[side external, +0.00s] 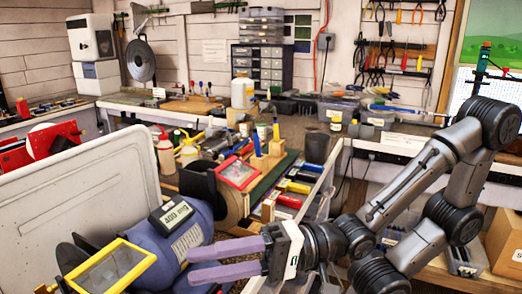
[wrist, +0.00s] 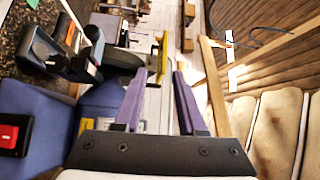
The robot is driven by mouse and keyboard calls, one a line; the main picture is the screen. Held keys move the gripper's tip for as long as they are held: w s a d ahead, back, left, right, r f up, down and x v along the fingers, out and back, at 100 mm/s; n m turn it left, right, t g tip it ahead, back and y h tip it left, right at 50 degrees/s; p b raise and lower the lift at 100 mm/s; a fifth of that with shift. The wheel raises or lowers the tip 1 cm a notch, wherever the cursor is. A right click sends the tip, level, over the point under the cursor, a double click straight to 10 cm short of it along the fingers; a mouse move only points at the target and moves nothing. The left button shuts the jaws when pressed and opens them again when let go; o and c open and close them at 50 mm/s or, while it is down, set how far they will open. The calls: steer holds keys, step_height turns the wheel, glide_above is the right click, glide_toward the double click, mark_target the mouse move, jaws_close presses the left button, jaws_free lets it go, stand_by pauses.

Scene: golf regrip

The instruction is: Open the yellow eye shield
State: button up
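The yellow eye shield (side external: 112,268) is a clear pane in a yellow frame at the lower left of the side view, by the left end of the blue bench grinder (side external: 182,240). In the wrist view a yellow edge (wrist: 163,55), likely this shield seen nearly edge-on, stands just beyond the fingertips. My gripper (side external: 189,265) has two purple fingers pointing left, in front of the grinder body and to the right of the shield. The fingers are apart with nothing between them. They also show in the wrist view (wrist: 170,72). The gripper looks clear of the shield.
A red-framed eye shield (side external: 238,172) is at the grinder's other end. A large pale panel (side external: 80,200) stands behind the grinder at left. Bottles, tools and a wooden block (side external: 258,160) crowd the bench behind. Some open space lies in front of the grinder.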

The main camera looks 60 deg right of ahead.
steer(key=w+d+r+m+t+h, duration=0.1)
steer(key=w+d+r+h, duration=0.4)
steer(key=d, duration=0.2)
steer(key=w+d+r+t+h, duration=0.1)
steer(key=w+d+r+h, duration=0.4)
steer(key=d+r, duration=0.15)
steer(key=s+d+f+n+g+h, duration=0.2)
steer(key=s+d+n+g, duration=0.3)
steer(key=s, duration=0.3)
steer(key=shift+d+f+n+g+h, duration=0.4)
steer(key=shift+f+n+g, duration=0.1)
steer(key=shift+f+n, duration=0.15)
